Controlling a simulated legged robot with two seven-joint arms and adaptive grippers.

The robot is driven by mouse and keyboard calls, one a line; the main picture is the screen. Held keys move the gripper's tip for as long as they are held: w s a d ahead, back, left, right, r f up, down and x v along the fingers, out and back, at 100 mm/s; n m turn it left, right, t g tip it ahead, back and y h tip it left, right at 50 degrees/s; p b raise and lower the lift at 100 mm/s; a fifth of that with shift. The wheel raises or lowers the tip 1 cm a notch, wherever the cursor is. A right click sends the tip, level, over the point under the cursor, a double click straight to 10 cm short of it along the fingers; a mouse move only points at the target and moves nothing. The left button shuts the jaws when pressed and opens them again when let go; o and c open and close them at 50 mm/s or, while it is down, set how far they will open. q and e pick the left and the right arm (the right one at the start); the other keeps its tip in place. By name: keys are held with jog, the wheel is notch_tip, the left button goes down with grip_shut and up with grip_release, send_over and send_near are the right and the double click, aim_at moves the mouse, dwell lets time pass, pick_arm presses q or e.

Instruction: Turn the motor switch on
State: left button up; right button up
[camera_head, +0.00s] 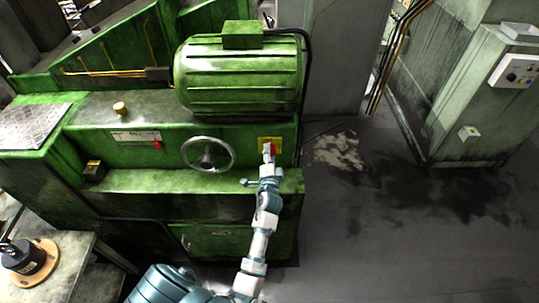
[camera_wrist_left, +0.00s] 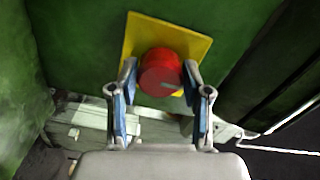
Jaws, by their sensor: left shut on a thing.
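The motor switch is a round red knob (camera_wrist_left: 160,72) on a yellow plate (camera_wrist_left: 196,42), fixed to the green machine. In the head view the yellow plate (camera_head: 277,140) is on the machine's front, right of the handwheel, with a bit of the red knob (camera_head: 272,148) showing. My left gripper (camera_wrist_left: 160,85) has its two blue-padded fingers on either side of the red knob, shut on it. In the head view my left gripper (camera_head: 268,153) reaches up to the plate and hides part of it. My right gripper is not in view.
The green machine (camera_head: 150,185) carries a large ribbed motor (camera_head: 238,78) above the switch and a spoked handwheel (camera_head: 208,154) left of it. A ledge (camera_head: 200,182) juts out below. Open floor (camera_head: 400,240) lies to the right, before a grey-green cabinet (camera_head: 475,100).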

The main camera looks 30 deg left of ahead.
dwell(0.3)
pick_arm(q)
jog(key=o, duration=1.2)
jog(key=shift+c, duration=0.2)
jog(key=shift+w+f, duration=0.1)
jog(key=shift+w, duration=0.05)
jog(key=v, duration=0.7)
jog(key=shift+s, duration=0.25)
jog(key=shift+f, duration=0.1)
